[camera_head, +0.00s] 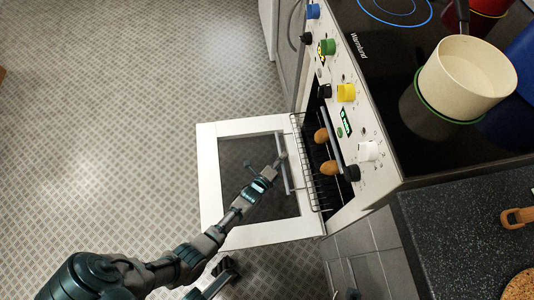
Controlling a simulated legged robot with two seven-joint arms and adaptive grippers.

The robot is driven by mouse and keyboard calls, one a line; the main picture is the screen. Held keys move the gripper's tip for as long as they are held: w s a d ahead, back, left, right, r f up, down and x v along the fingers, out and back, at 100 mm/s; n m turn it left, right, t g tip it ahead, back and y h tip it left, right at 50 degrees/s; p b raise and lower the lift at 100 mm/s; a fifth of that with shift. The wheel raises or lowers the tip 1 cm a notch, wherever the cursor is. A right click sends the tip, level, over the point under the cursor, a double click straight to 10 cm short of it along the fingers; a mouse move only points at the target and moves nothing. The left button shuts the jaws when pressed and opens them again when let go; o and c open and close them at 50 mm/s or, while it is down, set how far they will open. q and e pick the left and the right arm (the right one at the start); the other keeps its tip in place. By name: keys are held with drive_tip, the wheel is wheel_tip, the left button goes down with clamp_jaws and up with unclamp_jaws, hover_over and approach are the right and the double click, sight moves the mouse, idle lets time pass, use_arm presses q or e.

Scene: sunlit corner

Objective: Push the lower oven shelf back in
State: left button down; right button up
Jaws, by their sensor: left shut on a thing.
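The oven's door (208,170) is folded down, a white frame around a dark glass pane. A wire shelf (298,135) sticks partly out of the oven, with two brown food pieces (330,167) seen over its dark bars. A thin grey bar (288,181), seemingly the front edge of the lower shelf, lies over the door, farther out than the wire shelf. My left gripper (279,161) reaches over the door and is shut on this bar. The fingertips are small and partly hidden by the wrist.
A control panel with coloured knobs (346,93) runs above the oven opening. A cream pot (456,85) stands on the black hob (391,60). A dark worktop (460,225) lies at the right. Patterned floor (110,100) at the left is clear.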

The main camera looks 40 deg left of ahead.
sight(312, 154)
use_arm(q)
drive_tip(key=w+d+b, duration=0.1)
drive_tip(key=w+d, duration=0.1)
drive_tip(key=w, duration=0.1)
drive_tip(key=w+d, duration=0.3)
drive_tip(key=w+d+b, duration=0.1)
drive_tip(key=w+d, duration=0.2)
drive_tip(key=shift+w+f+b, duration=0.2)
drive_tip(key=shift+w+b, duration=0.05)
drive_tip(key=shift+b, duration=0.1)
drive_tip(key=c, duration=1.2)
unclamp_jaws()
drive_tip(key=shift+o, duration=0.2)
drive_tip(key=shift+w, duration=0.1)
drive_tip(key=s, duration=0.4)
drive_tip(key=s+r, duration=0.1)
drive_tip(key=s, duration=0.3)
drive_tip(key=s+d, duration=0.1)
drive_tip(key=s, duration=0.2)
drive_tip(key=shift+s+r, duration=0.3)
drive_tip(key=shift+s, duration=0.1)
